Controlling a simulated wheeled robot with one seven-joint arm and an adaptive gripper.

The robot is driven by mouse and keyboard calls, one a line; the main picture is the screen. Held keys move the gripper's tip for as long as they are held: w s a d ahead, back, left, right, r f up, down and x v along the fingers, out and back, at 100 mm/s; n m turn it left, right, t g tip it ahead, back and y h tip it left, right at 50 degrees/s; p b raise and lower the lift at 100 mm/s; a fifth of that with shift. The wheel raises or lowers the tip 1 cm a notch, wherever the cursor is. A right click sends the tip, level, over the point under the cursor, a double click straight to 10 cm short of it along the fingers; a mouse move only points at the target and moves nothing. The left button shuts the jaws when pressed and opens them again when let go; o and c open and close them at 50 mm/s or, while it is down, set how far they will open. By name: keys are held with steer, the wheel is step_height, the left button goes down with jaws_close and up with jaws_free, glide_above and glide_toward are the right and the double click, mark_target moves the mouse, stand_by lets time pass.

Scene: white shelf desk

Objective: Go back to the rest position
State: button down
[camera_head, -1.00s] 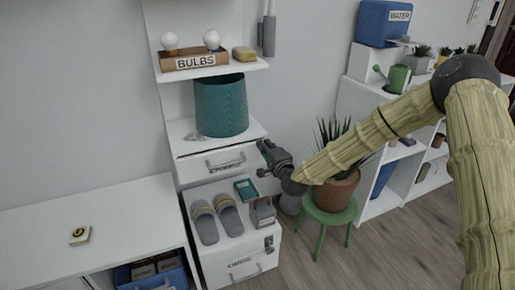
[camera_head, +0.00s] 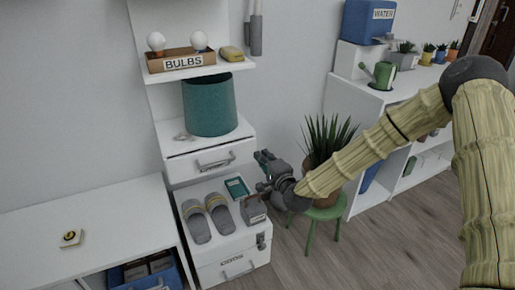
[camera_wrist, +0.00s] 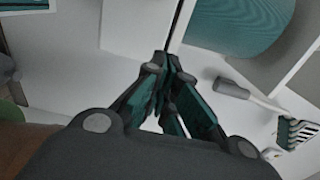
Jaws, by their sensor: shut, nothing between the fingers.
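My gripper (camera_head: 262,160) is shut and empty. In the head view it is in front of the right side of the white shelf desk (camera_head: 180,165), close to its drawer and above the low white cabinet (camera_head: 236,250). In the wrist view the fingertips (camera_wrist: 167,65) meet, with nothing between them. My arm reaches in from the right, bent at the elbow, with a bamboo-like covering.
A potted plant (camera_head: 325,140) on a green stool (camera_head: 322,212) stands close behind my wrist. Grey slippers (camera_head: 207,217), a teal box (camera_head: 237,187) and a grey holder (camera_head: 253,208) lie on the low cabinet. A teal bin (camera_head: 209,106) stands on the shelf above. Floor is free at right.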

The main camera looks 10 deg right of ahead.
steer(key=v, duration=0.6)
steer(key=s+a+f+n+g, duration=0.2)
steer(key=s+f+n+g, duration=0.15)
steer(key=s+f, duration=0.5)
steer(key=s+a+f+n+g, duration=0.15)
steer(key=s+f+g, duration=0.35)
steer(key=f, duration=0.7)
steer(key=s+d+f+n+g+h, duration=0.25)
steer(key=s+f, duration=0.35)
steer(key=s, duration=0.6)
steer(key=s+d+f+n+g+h, duration=0.1)
steer(key=s+d+f+n+g, duration=0.4)
steer(key=s, duration=0.7)
steer(key=s+d+f+n+g+h, duration=0.1)
steer(key=s+d+f+n, duration=0.1)
steer(key=s, duration=0.8)
step_height(320, 180, up, 23)
steer(key=p, duration=2.4)
steer(key=shift+d, duration=0.2)
